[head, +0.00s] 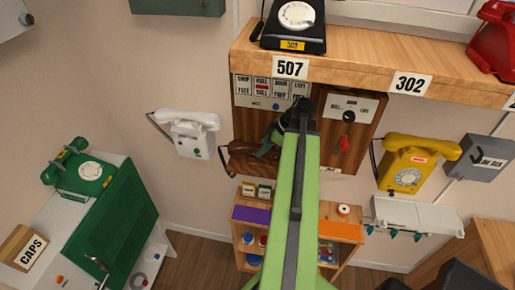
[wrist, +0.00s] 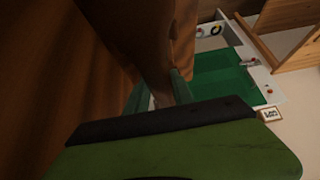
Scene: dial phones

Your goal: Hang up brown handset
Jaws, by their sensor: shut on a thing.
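The brown handset (head: 241,147) is in front of the dark wooden wall panel (head: 243,122) below the shelf. My gripper (head: 268,146) reaches up to it and is shut on it, with the handset sticking out to the left of the fingers. My green arm and dark wrist hide the handset's right part. In the wrist view the brown handset (wrist: 140,40) fills the upper middle, close to the camera, between the green fingers (wrist: 158,92). I cannot tell whether the handset touches the panel. Its cradle is not clearly visible.
A wooden shelf (head: 350,72) labelled 507 and 302 holds a black phone (head: 296,22) above the panel. A white wall phone (head: 188,135) hangs left; a yellow phone (head: 408,165) hangs right. A low shelf (head: 243,232) stands below. A green phone (head: 88,171) sits at left.

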